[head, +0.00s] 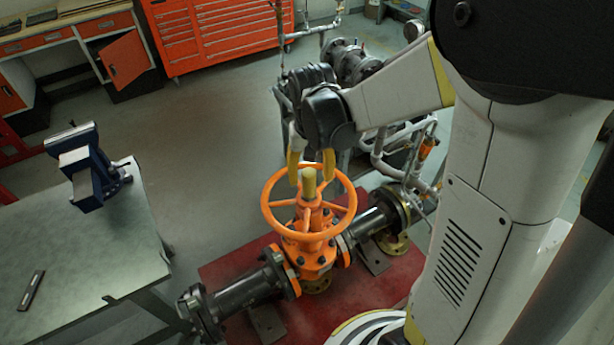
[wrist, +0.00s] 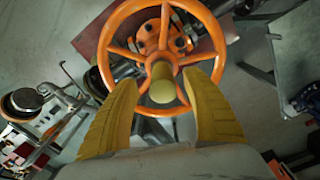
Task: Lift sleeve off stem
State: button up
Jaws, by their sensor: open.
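The sleeve (head: 309,182) is a pale yellow cylinder standing upright at the hub of the orange handwheel (head: 272,190). It covers whatever part of the stem lies inside it. The orange gate valve (head: 312,255) is below the wheel. My gripper (head: 311,172) is above the wheel with its yellow fingers pointing down, close to the sleeve's top. In the wrist view my gripper (wrist: 168,88) has its fingers spread wide, and the sleeve (wrist: 162,85) shows between their tips with a gap on each side. The fingers hold nothing.
Dark flanged pipes (head: 245,290) run out from both sides of the valve over a red base plate (head: 375,290). A workbench (head: 110,240) with a blue vise (head: 92,170) stands at left. Pipework (head: 400,150) is behind at right. Grey floor (head: 220,130) is clear between.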

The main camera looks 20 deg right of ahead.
aim_at(309, 186)
notch_tip(309, 186, down, 4)
jog(key=shift+w+a+f, duration=0.1)
jog(key=shift+f, duration=0.05)
grip_shut()
jog(key=shift+r, duration=0.2)
notch_tip(309, 186, up, 10)
jog(key=shift+f, duration=0.1)
dwell(0.7)
